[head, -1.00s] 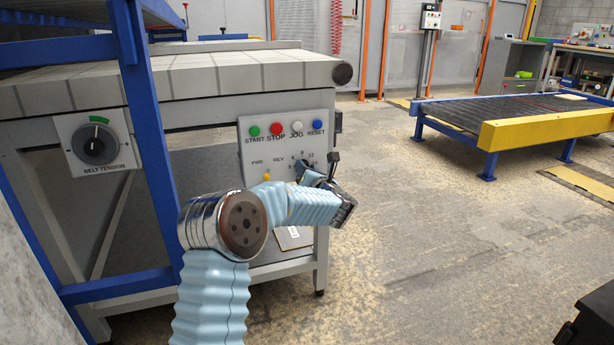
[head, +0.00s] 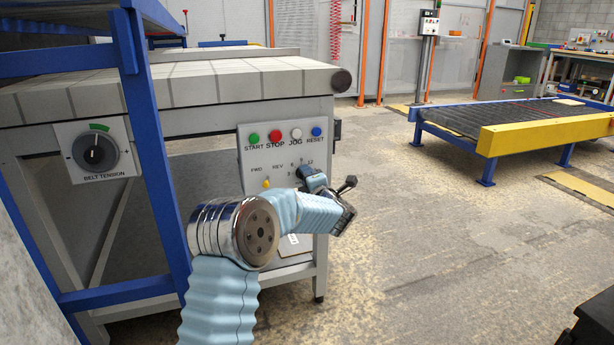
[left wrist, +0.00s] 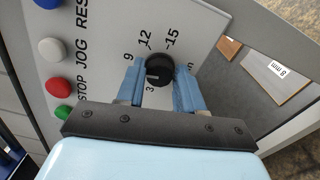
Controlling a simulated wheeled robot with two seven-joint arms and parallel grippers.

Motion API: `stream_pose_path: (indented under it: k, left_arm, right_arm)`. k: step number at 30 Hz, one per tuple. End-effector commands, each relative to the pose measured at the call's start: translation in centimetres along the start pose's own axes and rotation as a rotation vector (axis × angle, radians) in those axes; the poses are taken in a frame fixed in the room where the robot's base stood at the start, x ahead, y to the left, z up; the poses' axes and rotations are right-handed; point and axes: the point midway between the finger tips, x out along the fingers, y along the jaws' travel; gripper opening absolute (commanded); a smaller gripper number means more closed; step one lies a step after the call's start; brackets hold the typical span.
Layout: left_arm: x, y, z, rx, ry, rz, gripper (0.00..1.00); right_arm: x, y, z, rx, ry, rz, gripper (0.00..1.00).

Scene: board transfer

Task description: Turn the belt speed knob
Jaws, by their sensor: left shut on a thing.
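The belt speed knob (left wrist: 160,70) is a round black knob on the grey control panel (left wrist: 112,30), in the middle of the left wrist view. Numbers such as 3, 9, 12 and 15 stand around it. A pale mark shows on its left side; I cannot tell exactly which number it points to. My left gripper (left wrist: 157,84) is shut on the knob, one blue finger on each side. My right gripper is not in view.
START, STOP, JOG and RESET buttons (head: 275,136) line the panel top, with a yellow FWD/REV switch (head: 266,183) below. A low roller conveyor (head: 515,115) stands right; the floor between is clear.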

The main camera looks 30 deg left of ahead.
Motion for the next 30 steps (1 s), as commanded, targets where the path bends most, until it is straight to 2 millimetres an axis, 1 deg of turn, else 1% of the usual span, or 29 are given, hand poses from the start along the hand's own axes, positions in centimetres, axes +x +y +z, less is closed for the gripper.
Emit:
stream_pose_path:
  k: [3, 10, 27, 28, 30]
  left_arm:
    - [-0.05, 0.00, 0.10, 0.064, -0.002, -0.002, 0.06]
    - [-0.03, -0.11, 0.04, 0.146, -0.002, -0.002, 0.06]
    - [-0.04, -0.20, 0.05, 0.173, -0.002, -0.002, 0.06]
    - [-0.04, -0.20, 0.05, 0.173, -0.002, -0.002, 0.41]
    - [-0.04, -0.19, 0.04, 0.173, -0.002, -0.002, 0.52]
  right_arm:
    - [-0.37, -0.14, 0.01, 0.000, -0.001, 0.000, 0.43]
    - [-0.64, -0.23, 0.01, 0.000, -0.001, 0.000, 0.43]
    - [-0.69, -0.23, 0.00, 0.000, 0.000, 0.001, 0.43]
    - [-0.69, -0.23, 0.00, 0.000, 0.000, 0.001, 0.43]
    - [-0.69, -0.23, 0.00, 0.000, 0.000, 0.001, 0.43]
